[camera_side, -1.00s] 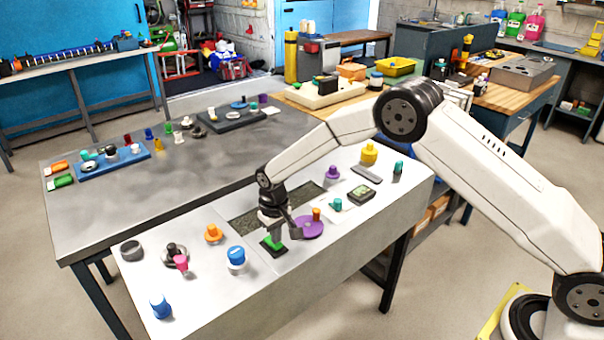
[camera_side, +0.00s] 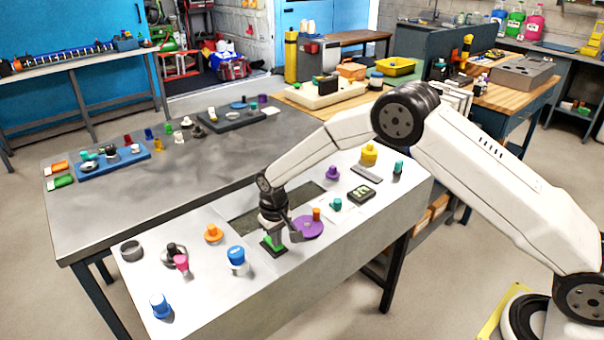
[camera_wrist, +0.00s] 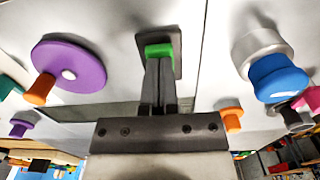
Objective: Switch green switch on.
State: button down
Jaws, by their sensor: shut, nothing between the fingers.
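The green switch (camera_side: 271,245) sits on a dark base plate (camera_side: 274,252) on the light panel, at the panel's front middle. The green part also shows in the wrist view (camera_wrist: 159,50), at the tips of my gripper's fingers. My gripper (camera_side: 274,234) points down over the switch, its fingers shut with nothing between them. In the wrist view the shut fingertips (camera_wrist: 159,62) reach the green part, and seem to touch it. The fingers hide part of the switch, and I cannot tell which way it is set.
A purple disc with an orange knob (camera_side: 307,227) lies close to the right of my gripper. A blue-capped knob (camera_side: 237,256) stands to the left, and an orange knob (camera_side: 213,234) is further left. A dark recessed plate (camera_side: 250,218) lies behind.

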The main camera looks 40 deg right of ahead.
jog(key=shift+r, duration=3.45)
jog(key=shift+s+d+r, duration=0.35)
jog(key=shift+s, duration=0.05)
jog(key=s+d+r+t, duration=0.1)
jog(key=s+d+r, duration=0.1)
jog(key=s, duration=0.6)
jog(key=s+d+r, duration=0.2)
jog(key=s+d, duration=0.2)
jog(key=s, duration=0.4)
jog(key=s+d+r+t, duration=0.1)
jog(key=s+d+r, duration=0.1)
jog(key=s, duration=0.7)
jog(key=shift+d+t, duration=0.3)
jog(key=shift+d, duration=0.6)
